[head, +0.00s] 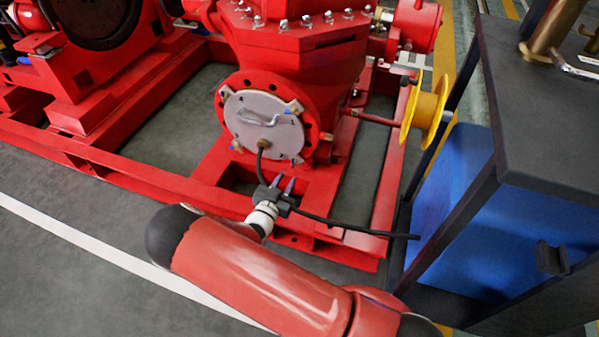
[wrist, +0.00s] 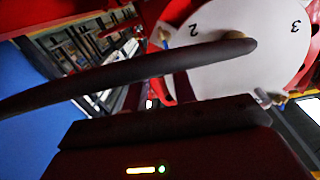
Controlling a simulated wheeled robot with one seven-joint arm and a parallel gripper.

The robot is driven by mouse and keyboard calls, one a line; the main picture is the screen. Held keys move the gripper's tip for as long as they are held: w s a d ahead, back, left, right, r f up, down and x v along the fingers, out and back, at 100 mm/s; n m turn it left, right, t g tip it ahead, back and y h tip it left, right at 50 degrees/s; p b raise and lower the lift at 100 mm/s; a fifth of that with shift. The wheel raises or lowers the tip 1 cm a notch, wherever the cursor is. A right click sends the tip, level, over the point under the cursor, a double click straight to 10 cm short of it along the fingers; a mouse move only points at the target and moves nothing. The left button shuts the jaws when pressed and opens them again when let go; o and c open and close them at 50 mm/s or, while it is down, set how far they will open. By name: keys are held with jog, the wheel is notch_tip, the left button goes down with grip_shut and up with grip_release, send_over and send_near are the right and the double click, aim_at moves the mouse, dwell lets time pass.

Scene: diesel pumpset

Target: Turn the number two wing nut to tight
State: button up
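The round grey cover plate (head: 262,122) is on the red pump's front, with several small wing nuts round its rim. In the wrist view a printed 2 stands on the plate (wrist: 225,72), with a tan wing nut (wrist: 165,38) beside it at the rim, the number two nut. In the head view I cannot read which nut (head: 295,106) is number two. My gripper (head: 282,184) is below the plate, apart from it. Its two fingers show a gap with nothing between them.
The dark hose (head: 345,226) runs from the plate past my gripper to the right. Red frame rails (head: 150,180) lie low around the pump.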

aim_at(294, 163)
jog(key=w+d+f+n+y, duration=0.1)
jog(key=w+n, duration=0.1)
jog(key=w, duration=0.5)
jog(key=shift+d+f+t+b, duration=0.2)
jog(key=shift+d+t+b, duration=0.15)
jog(key=shift+t+b, duration=0.05)
grip_shut()
